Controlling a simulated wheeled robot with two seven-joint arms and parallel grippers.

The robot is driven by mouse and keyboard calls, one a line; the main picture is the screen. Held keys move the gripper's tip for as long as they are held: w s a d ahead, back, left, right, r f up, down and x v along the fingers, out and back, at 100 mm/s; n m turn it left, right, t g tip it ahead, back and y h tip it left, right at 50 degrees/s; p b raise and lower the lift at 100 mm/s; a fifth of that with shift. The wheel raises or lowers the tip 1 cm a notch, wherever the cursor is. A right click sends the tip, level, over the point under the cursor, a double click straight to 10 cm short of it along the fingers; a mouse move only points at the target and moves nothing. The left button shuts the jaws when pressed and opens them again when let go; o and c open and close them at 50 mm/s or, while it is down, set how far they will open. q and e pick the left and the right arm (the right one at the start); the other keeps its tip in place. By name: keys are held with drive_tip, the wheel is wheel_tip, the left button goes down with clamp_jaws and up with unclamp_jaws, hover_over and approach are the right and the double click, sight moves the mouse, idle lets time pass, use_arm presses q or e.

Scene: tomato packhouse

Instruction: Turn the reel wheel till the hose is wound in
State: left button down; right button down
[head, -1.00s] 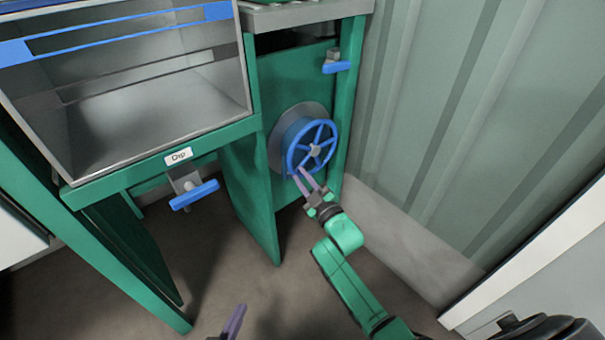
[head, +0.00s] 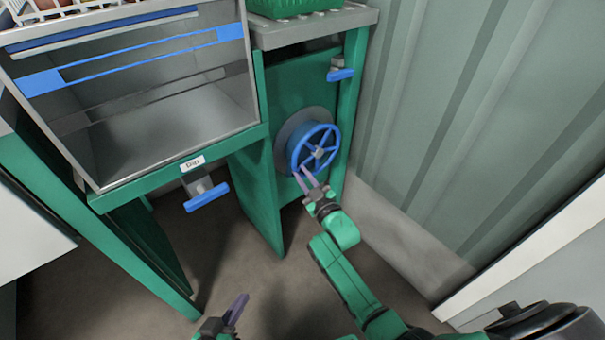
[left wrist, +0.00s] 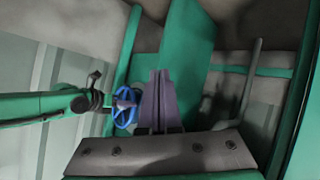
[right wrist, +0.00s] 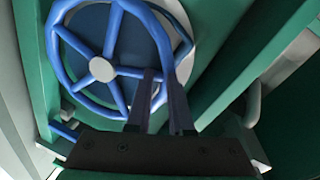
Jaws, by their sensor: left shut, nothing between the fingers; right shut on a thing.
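The blue spoked reel wheel (head: 314,149) stands upright on the green panel, with a grey disc (head: 287,128) behind it. It also shows large in the right wrist view (right wrist: 118,58) and small in the left wrist view (left wrist: 124,106). My right gripper (head: 308,180) is at the lower rim of the wheel, shut on the rim; in the right wrist view its purple fingers (right wrist: 160,98) straddle the rim at the lower right. My left gripper (head: 238,308) is shut and empty, low in front of the bench and apart from the wheel. I see no hose.
A grey dip tank (head: 160,120) with a "Dip" label stands left of the wheel, with a blue-handled valve (head: 206,196) below it. Another blue handle (head: 341,74) is above the wheel. A corrugated wall (head: 440,130) closes the right side. The floor in front is clear.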

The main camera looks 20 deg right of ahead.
drive_tip(key=c, duration=0.8)
unclamp_jaws()
use_arm(q)
drive_tip(key=s+a+r+g+y+p, duration=0.2)
drive_tip(key=a+r+g+y+p, duration=0.1)
drive_tip(key=a, duration=0.5)
drive_tip(key=shift+r+m+g+y+p, duration=0.3)
drive_tip(key=shift+r+g+p, duration=0.3)
drive_tip(key=shift+g, duration=0.5)
use_arm(e)
drive_tip(key=v, duration=1.4)
drive_tip(key=shift+s, duration=0.3)
use_arm(q)
drive_tip(key=shift+a+f, duration=0.1)
use_arm(e)
drive_tip(key=shift+f, duration=0.1)
